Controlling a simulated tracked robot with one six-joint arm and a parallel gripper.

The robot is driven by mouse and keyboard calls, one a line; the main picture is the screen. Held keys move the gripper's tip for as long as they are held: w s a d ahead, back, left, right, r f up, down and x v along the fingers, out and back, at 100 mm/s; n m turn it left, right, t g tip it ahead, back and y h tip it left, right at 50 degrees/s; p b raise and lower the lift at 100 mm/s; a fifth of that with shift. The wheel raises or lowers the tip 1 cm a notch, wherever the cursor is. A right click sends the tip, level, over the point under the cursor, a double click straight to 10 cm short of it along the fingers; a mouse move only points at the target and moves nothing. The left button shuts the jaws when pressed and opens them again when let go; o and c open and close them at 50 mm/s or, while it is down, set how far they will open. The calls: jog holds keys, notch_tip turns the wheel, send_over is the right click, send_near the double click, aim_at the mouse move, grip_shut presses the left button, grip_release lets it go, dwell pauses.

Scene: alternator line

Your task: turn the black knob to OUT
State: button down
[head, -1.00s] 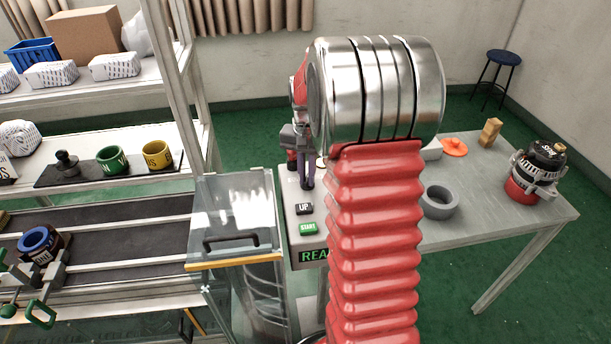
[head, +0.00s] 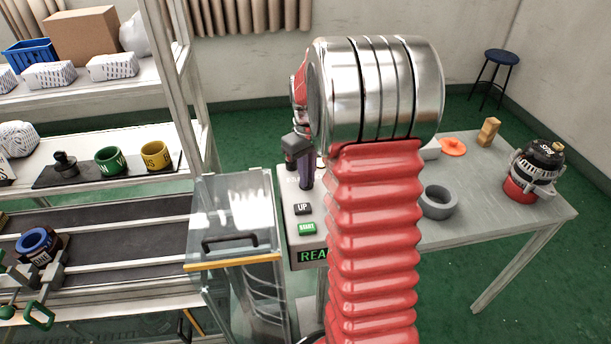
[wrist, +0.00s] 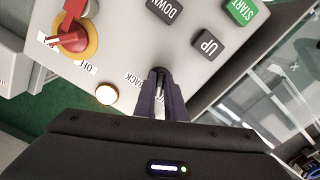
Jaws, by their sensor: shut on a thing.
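The black knob (wrist: 159,72) is on the light grey control panel (wrist: 125,45) in the wrist view. Only its top edge shows between the dark purple fingers of my gripper (wrist: 160,85), which are shut on it. A label reading BACK stands just left of the fingers. No OUT label is readable, and the knob's pointer is hidden. In the head view, my gripper (head: 306,180) reaches down to the panel's far part, left of my red arm. The knob is hidden there.
A red rotary switch (wrist: 74,38) on a yellow ring and a lit white button (wrist: 107,94) are left of the fingers. DOWN (wrist: 163,10), UP (wrist: 206,43) and green START (wrist: 241,10) buttons are close by. A clear guard box (head: 236,215) stands left of the panel.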

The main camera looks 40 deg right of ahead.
jog(key=shift+w+r+n, duration=0.1)
jog(key=shift+w+n, duration=0.1)
jog(key=shift+n, duration=1.4)
jog(key=shift+d, duration=0.1)
jog(key=c, duration=1.8)
grip_release()
jog(key=shift+s, duration=0.1)
notch_tip(320, 180, up, 14)
jog(key=shift+f, duration=0.2)
